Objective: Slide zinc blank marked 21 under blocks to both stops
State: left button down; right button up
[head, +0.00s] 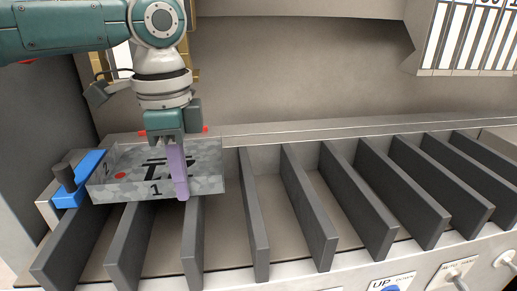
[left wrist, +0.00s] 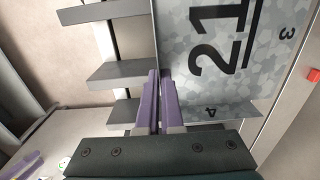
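The zinc blank (head: 205,180) is a mottled grey sheet with a large black 21 and small edge numbers. It lies at the left end of the machine's bed, over the dark bars, and its edge 1 faces the front. The blank also fills the upper right of the left wrist view (left wrist: 250,80). My left gripper (head: 181,197) is at the blank's front edge. Its purple fingers (left wrist: 160,85) are close together, one on each side of the edge. Two small red parts (head: 143,133) (head: 205,129) show behind the blank; I cannot tell whether they touch it.
A blue block (head: 80,178) with a black knob stands close to the blank's left side. Dark upright bars (head: 305,210) with gaps between them fill the bed to the right. A front panel (head: 430,278) carries switches. Purple strips (left wrist: 20,165), possibly my right gripper, show in the wrist view.

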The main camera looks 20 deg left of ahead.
pick_arm(q)
jog(key=shift+s+a+p, duration=0.4)
jog(key=shift+a+p, duration=0.3)
jog(key=shift+a, duration=0.05)
dwell(0.8)
jog(key=shift+w+a, duration=0.15)
jog(key=shift+w, duration=0.05)
dwell(0.7)
jog(key=c, duration=1.2)
grip_release()
jog(key=shift+s+a, duration=0.1)
jog(key=shift+a, duration=0.05)
jog(key=shift+c, duration=0.2)
jog(key=shift+o, duration=1.2)
notch_tip(320, 180, up, 10)
jog(key=shift+p, duration=0.4)
